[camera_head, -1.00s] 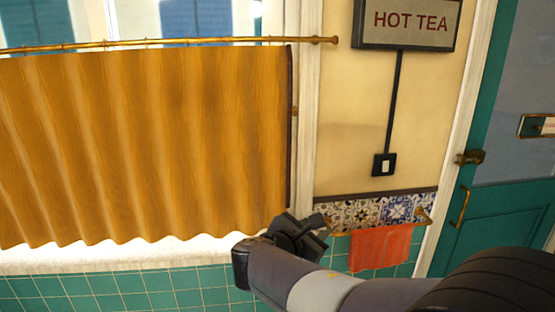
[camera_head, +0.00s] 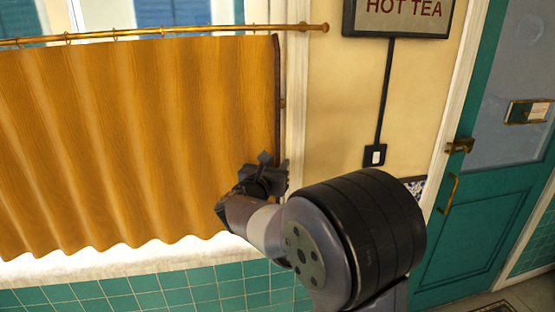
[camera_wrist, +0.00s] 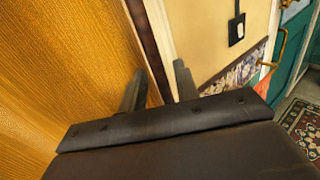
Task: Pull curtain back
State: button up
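The orange-yellow curtain (camera_head: 130,140) hangs in folds over the window, its right side ending in a dark edge strip (camera_head: 277,100). My gripper (camera_head: 273,168) is up by the lower part of that edge. In the wrist view the curtain (camera_wrist: 60,70) fills the left side. The two fingers of my gripper (camera_wrist: 160,80) stand apart, and the dark edge shows between them. It is not clear whether the fabric lies between the fingers or beyond them. My wrist and forearm hide the curtain's lower right corner.
A brass rod (camera_head: 180,31) with rings carries the curtain. To the right are a white window frame (camera_head: 296,100), a wall switch (camera_head: 375,155), a HOT TEA sign (camera_head: 400,17) and a teal door (camera_head: 470,240). Teal tiles (camera_head: 150,290) cover the lower wall.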

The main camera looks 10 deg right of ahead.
jog(key=shift+w+d, duration=0.3)
jog(key=shift+w, duration=0.15)
grip_shut()
dwell(0.3)
